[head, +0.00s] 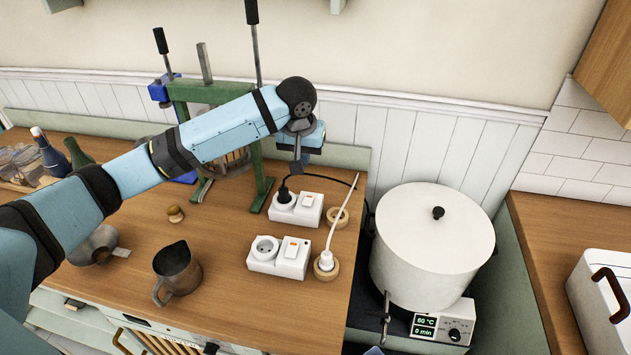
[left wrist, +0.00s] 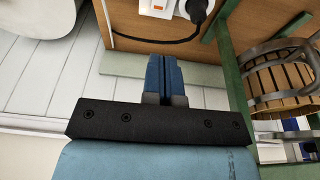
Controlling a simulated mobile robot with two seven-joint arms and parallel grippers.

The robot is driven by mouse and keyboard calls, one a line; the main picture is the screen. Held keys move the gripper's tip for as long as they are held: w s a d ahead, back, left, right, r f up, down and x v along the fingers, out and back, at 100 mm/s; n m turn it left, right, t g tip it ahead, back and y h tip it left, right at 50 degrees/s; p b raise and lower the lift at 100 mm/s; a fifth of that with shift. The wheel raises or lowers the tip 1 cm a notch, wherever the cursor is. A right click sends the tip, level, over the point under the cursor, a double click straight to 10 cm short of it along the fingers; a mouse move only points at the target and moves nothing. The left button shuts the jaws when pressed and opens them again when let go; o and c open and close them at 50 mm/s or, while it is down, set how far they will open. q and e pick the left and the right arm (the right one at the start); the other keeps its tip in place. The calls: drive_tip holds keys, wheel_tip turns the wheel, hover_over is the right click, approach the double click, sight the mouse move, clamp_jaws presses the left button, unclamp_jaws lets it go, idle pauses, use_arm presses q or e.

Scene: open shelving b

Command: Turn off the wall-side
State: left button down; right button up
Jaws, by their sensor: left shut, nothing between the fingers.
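The wall-side socket block (head: 284,211) is white, with a rocker switch (head: 308,200) at its right end and a black plug (head: 284,195) in its socket. In the left wrist view the switch (left wrist: 158,5) and black plug (left wrist: 199,8) show at the top edge. A second white socket block (head: 262,267) sits nearer, with an empty socket and its own switch (head: 292,251). My left gripper (head: 297,166) is shut and empty, above and behind the wall-side block, apart from it. Its blue fingers (left wrist: 165,72) show together in the left wrist view. My right gripper is not in view.
A green press (head: 263,165) with a slatted basket stands left of the gripper. A metal jug (head: 177,271) is at front, and a large white pot (head: 432,240) stands right.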

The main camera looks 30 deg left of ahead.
sight(306, 201)
use_arm(q)
drive_tip(key=x, duration=0.4)
drive_tip(key=p+x, duration=0.1)
drive_tip(key=x, duration=0.3)
drive_tip(key=s+x, duration=0.1)
drive_tip(key=x, duration=0.3)
drive_tip(key=shift+f, duration=0.4)
drive_tip(key=shift+s+f, duration=0.1)
drive_tip(key=shift+f, duration=0.3)
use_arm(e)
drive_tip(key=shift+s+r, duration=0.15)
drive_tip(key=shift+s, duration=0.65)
